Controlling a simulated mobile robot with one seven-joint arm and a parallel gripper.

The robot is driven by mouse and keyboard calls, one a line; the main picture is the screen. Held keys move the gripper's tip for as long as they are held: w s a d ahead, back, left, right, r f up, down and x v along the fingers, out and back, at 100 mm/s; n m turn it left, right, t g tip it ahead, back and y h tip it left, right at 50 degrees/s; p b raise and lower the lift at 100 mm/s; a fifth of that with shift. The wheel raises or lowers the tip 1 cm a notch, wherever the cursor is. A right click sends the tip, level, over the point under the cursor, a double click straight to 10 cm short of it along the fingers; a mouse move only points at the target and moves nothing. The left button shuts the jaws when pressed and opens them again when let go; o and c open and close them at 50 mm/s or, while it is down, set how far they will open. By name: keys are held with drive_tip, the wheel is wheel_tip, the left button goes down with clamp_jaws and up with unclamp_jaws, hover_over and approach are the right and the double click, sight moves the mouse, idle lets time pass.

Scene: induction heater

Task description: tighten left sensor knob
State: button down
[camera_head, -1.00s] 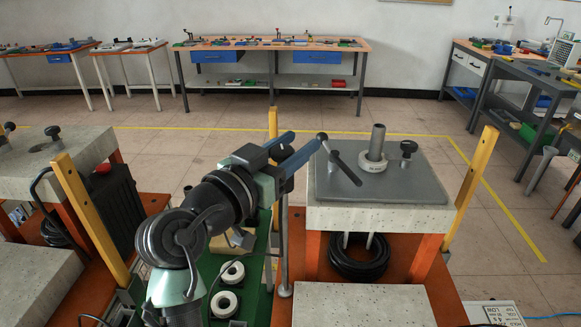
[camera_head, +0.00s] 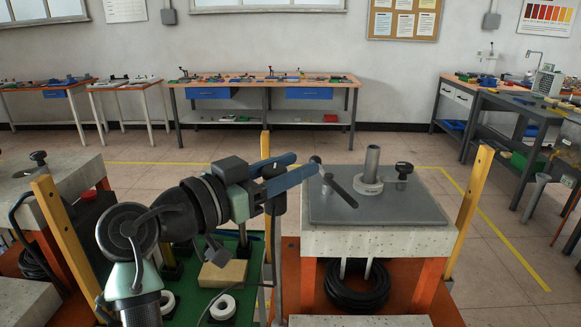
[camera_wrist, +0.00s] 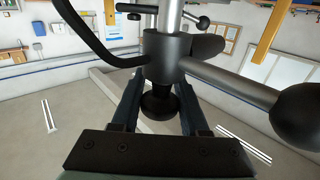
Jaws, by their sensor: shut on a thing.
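In the wrist view, a black knob (camera_wrist: 158,104) sits between the two dark fingers of my gripper (camera_wrist: 158,85). The fingers are shut on the knob from both sides. The knob's stem runs into a dark round clamp hub (camera_wrist: 168,58) on a grey post (camera_wrist: 171,18). A thick dark bar (camera_wrist: 235,82) leaves the hub to the right and ends in a black ball (camera_wrist: 300,112). In the head view, my gripper (camera_head: 298,170) has blue fingers and lies at the upright post (camera_head: 277,245), left of the grey plate.
A grey plate (camera_head: 420,212) on a stone block carries an upright metal tube (camera_head: 371,165) on a white-ringed base and a black knob (camera_head: 404,170). Yellow posts (camera_head: 470,205) stand beside the block. A black cable coil (camera_head: 358,290) lies below. A cable (camera_wrist: 90,35) curves past the hub.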

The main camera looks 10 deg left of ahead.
drive_tip(key=shift+c, duration=2.1)
unclamp_jaws()
drive_tip(key=shift+f, duration=0.1)
drive_tip(key=b+v, duration=0.1)
drive_tip(key=v, duration=1.2)
drive_tip(key=shift+b, duration=0.3)
